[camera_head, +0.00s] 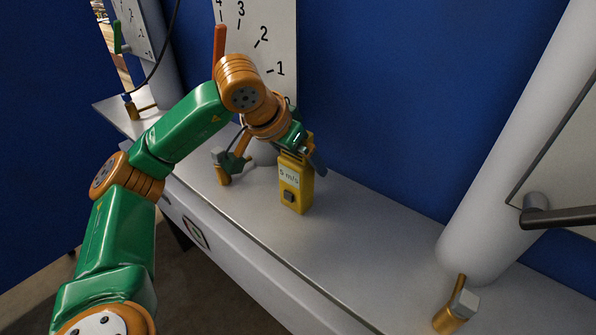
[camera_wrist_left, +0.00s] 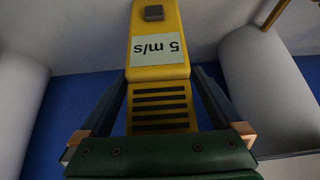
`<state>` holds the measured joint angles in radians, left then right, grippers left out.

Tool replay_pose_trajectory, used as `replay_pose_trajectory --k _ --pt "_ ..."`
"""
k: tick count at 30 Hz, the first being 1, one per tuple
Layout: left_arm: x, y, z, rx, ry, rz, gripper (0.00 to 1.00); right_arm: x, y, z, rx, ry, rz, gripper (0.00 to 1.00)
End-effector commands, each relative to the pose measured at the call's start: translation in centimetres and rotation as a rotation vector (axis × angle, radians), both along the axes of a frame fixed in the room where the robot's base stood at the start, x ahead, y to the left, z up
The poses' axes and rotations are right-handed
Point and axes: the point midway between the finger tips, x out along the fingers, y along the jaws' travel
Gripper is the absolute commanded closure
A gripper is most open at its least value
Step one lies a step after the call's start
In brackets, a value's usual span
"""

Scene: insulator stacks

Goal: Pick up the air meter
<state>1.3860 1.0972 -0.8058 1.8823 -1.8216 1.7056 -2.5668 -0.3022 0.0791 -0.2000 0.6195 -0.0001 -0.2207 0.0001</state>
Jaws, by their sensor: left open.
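The air meter (camera_head: 296,186) is a yellow upright box with a white "5 m/s" label and a grey button on its front. It stands on the grey counter. My left gripper (camera_head: 306,152) is at its top, coming in from the upper left. In the left wrist view the air meter (camera_wrist_left: 158,52) lies between the two dark fingers of the open left gripper (camera_wrist_left: 160,90), with its black-slotted end nearest the palm. Narrow gaps seem to show beside it; contact cannot be told. My right gripper is not in view.
The grey counter (camera_head: 350,235) has free room to the right of the meter. White columns (camera_head: 515,140) rise from it. A brass fitting (camera_head: 456,310) is at the lower right, another (camera_head: 225,170) just left of the meter. A scale board (camera_head: 262,45) stands behind.

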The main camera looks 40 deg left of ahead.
Motion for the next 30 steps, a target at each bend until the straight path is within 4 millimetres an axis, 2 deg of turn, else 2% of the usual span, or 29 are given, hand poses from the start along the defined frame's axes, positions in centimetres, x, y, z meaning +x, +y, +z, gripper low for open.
replay_pose_trajectory --k 3,8,11,18,19,27,30 --pt "0.4 0.0 -0.7 0.0 0.0 -0.001 0.0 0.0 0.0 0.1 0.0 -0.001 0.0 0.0" --pt "0.5 -0.1 -0.8 0.0 -0.002 -0.001 0.0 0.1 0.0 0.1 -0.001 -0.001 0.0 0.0" --pt "0.5 -0.1 -0.8 0.0 -0.002 -0.001 0.24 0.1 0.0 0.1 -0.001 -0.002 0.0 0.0" --pt "0.4 -0.1 -0.7 0.0 -0.001 -0.001 0.89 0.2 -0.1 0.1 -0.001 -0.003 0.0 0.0" --pt "0.5 -0.1 -0.7 0.0 -0.002 -0.001 0.93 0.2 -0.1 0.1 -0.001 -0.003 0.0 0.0" --pt "0.4 -0.1 -0.6 -0.001 -0.003 -0.002 0.93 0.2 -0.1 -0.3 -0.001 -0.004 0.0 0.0" --pt "0.1 -0.1 0.5 -0.002 -0.006 -0.001 0.93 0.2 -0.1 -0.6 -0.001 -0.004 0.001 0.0"
